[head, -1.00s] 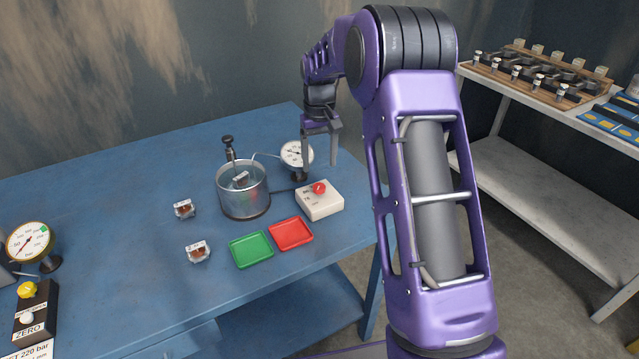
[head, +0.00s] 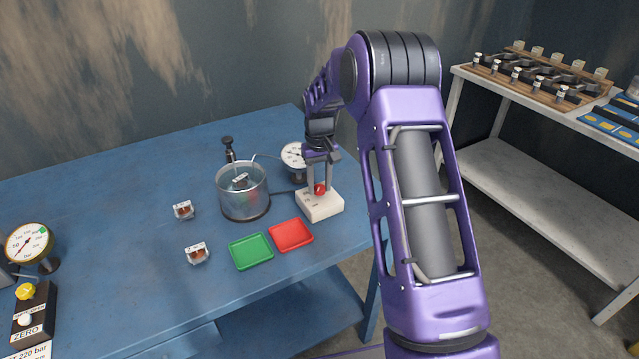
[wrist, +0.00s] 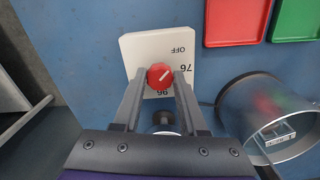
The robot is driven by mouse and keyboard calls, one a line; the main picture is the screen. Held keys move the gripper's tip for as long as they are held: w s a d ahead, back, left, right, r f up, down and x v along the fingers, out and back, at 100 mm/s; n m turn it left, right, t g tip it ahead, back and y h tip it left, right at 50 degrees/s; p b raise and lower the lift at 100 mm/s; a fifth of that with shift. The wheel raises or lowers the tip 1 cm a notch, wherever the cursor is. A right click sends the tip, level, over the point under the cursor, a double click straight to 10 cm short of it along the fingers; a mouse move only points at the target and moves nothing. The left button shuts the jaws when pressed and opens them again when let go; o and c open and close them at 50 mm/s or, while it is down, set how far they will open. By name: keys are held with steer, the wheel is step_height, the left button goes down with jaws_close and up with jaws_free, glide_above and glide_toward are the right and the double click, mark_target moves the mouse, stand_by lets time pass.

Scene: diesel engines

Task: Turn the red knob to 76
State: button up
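The red knob (wrist: 160,76) sits on a white control box (head: 321,208). Its white pointer line points to the upper right in the wrist view, between the OFF mark (wrist: 181,49) and the 76 mark (wrist: 186,69). The 96 mark (wrist: 163,93) is below the knob. My gripper (head: 320,189) is lowered to the box, one finger on each side of the knob. In the wrist view both fingers lie against the knob's sides, with no clear gap. Part of the box face is hidden behind the fingers.
A round gauge (head: 293,156) stands just behind my gripper. A glass pot (head: 243,195) is left of the box. Red (head: 291,235) and green (head: 251,251) trays lie in front. The blue table's (head: 120,165) back left is clear.

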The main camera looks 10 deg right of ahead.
jaws_close()
steer(key=shift+m, duration=0.3)
steer(key=m, duration=0.4)
steer(key=shift+m+p, duration=0.35)
steer(key=shift+m, duration=1.65)
steer(key=shift+w, duration=0.1)
steer(key=o, duration=0.6)
jaws_free()
